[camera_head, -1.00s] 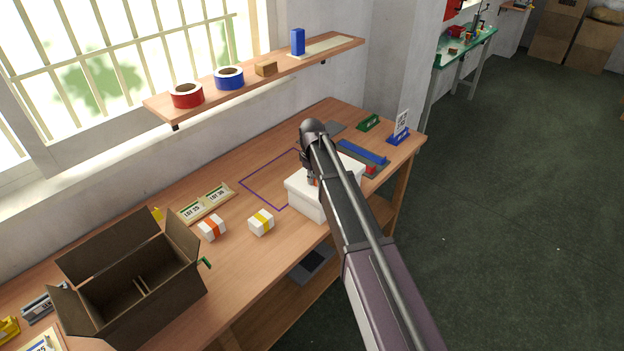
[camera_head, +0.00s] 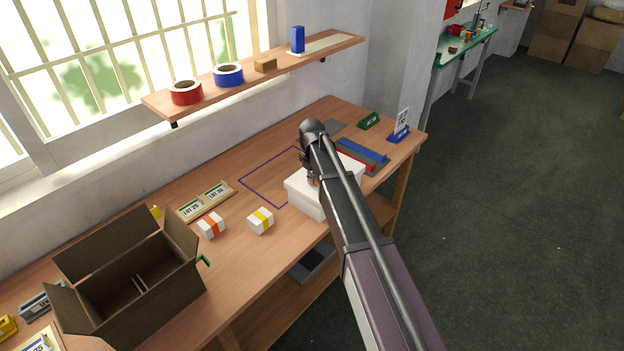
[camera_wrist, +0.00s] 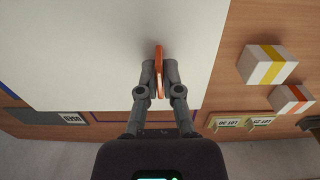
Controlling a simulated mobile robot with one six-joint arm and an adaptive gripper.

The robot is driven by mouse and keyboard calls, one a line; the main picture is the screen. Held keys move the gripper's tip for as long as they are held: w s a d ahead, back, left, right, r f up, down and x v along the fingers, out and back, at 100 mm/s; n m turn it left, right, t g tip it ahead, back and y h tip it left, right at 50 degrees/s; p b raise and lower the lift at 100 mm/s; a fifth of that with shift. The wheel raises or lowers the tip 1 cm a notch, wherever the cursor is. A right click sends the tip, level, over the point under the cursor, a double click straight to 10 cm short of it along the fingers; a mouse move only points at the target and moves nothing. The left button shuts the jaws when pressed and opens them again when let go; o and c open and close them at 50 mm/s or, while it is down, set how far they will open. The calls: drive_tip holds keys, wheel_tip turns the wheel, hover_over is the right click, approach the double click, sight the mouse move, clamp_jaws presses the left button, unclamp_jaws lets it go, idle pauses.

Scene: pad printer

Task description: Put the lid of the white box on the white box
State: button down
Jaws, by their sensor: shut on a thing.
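The white lid (camera_wrist: 80,50) fills much of the wrist view, flat and face-on, with an upright orange handle (camera_wrist: 158,53). My gripper (camera_wrist: 159,75) is shut on this handle, one finger on each side. In the head view, the white box (camera_head: 309,203) stands near the front edge of the bench, with the lid at its top. I cannot tell whether the lid rests fully on the box or sits slightly above it. My arm hides much of the lid and the box's right side. The gripper (camera_head: 312,181) shows only partly there.
Two small white boxes, one with a yellow band (camera_head: 261,221) and one with an orange band (camera_head: 211,225), stand to the left. An open brown carton (camera_head: 150,300) is further left. A purple outline (camera_head: 262,199) marks bare bench behind. A shelf (camera_head: 215,92) overhangs the back.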

drive_tip(key=shift+f+b, duration=1.2)
drive_tip(key=shift+f, duration=0.1)
drive_tip(key=c, duration=0.7)
unclamp_jaws()
drive_tip(key=shift+r, duration=0.1)
drive_tip(key=shift+r+p, duration=2.95)
drive_tip(key=shift+p, duration=0.1)
